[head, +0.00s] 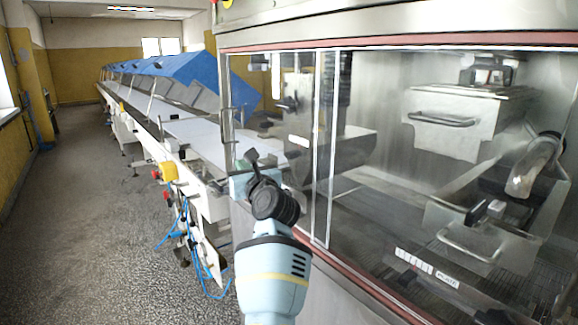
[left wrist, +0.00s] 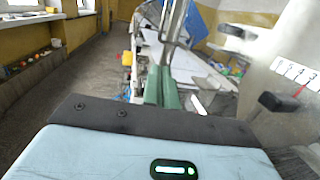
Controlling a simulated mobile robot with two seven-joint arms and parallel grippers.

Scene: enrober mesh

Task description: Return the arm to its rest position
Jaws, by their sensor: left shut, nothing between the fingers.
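My left arm (head: 272,275) rises from the bottom middle of the head view, pale blue with a dark wrist joint. My left gripper (head: 252,156) is at its upper end, small and partly hidden by the wrist, in front of the machine's glass panels. In the left wrist view the fingers of the left gripper (left wrist: 172,30) are together, with nothing visible between them. They point away toward the conveyor line. My right gripper is in neither view.
A steel enrober (head: 372,190) with clear panels fills the right side, close to my left arm. A long white conveyor (head: 190,130) with blue covers (head: 180,78) runs back on the left. Blue hoses (head: 205,258) hang below it. Speckled floor (head: 85,220) is free at the far left.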

